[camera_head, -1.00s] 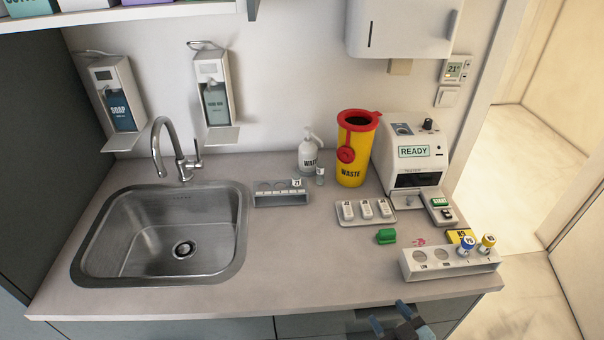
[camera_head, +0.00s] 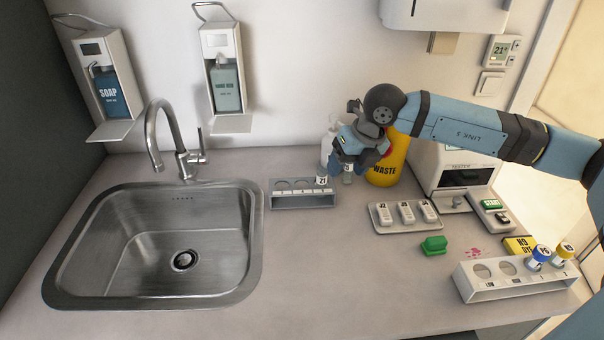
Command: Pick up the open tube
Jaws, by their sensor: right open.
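A small clear tube (camera_head: 347,174) stands on the counter just right of a grey rack (camera_head: 304,201). Its top is hidden by my right gripper, so I cannot tell whether it is open. A tube labelled like Z1 (camera_head: 322,180) stands in the right end of that rack. My right gripper (camera_head: 352,162) reaches in from the right and points down, its jaws open, just over the clear tube. I cannot tell whether the fingers are around the tube or above it. My left gripper is not in view.
A white bottle (camera_head: 328,150) and the yellow waste bin (camera_head: 384,172) stand close behind my right gripper. A white tray (camera_head: 383,223) with labelled pieces, a green block (camera_head: 434,245) and a white rack (camera_head: 510,290) with capped tubes lie to the right. The sink (camera_head: 75,285) is left.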

